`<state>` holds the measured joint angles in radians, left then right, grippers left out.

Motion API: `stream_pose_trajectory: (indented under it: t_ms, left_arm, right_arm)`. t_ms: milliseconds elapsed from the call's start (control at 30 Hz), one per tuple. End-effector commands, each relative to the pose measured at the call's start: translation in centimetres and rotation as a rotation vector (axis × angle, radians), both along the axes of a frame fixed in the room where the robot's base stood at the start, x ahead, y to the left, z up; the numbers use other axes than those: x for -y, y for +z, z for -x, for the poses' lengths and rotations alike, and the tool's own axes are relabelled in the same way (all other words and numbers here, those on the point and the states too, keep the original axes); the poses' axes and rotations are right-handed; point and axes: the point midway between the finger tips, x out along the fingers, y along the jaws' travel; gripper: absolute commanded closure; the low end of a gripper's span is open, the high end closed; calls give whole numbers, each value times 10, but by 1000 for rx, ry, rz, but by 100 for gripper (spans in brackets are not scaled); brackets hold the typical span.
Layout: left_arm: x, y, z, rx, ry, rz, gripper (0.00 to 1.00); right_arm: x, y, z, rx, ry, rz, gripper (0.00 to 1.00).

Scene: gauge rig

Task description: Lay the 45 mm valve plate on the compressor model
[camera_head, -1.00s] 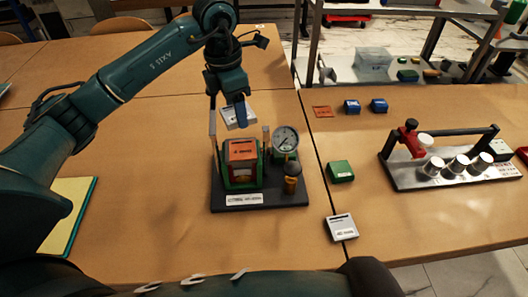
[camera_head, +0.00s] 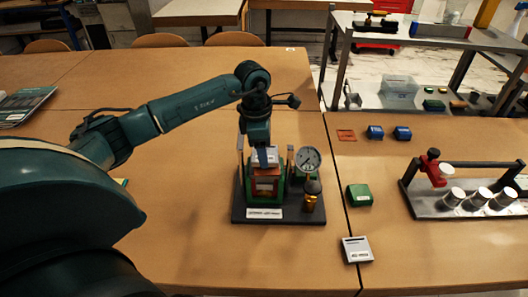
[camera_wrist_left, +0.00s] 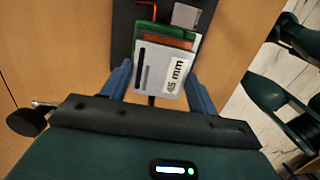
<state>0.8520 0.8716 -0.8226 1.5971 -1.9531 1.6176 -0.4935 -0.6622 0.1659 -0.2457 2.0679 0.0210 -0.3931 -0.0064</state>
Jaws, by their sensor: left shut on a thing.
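The 45 mm valve plate is a light grey square with a dark slot; its "45 mm" label shows in the left wrist view (camera_wrist_left: 160,68). My left gripper (camera_head: 262,158) points down over the compressor model and is shut on this plate, with its blue fingers (camera_wrist_left: 160,85) on either side. The compressor model (camera_head: 285,214) has a dark base, a green frame, a red-orange block and a round gauge (camera_head: 308,159). The plate is above the block; I cannot tell whether it touches. My right gripper is not in view.
Another grey plate (camera_head: 357,249) lies on the table at the right, near a green block (camera_head: 359,195). Two blue blocks (camera_head: 375,132) and an orange-red flat piece (camera_head: 346,135) lie farther back. A rig with white cylinders (camera_head: 478,198) stands at the far right.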

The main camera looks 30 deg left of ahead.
Motion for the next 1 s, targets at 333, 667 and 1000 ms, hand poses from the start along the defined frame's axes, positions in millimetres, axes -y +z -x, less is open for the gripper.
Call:
stream_pose_trajectory:
  t_ms: [333,667,1000]
  left_arm:
    - [0,-18,0,1,-1,0,72]
    - [0,-21,0,0,0,0,26]
    - [0,-20,0,0,0,0,19]
  right_arm:
    - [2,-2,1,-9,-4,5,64]
    - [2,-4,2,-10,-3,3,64]
    - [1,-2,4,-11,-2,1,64]
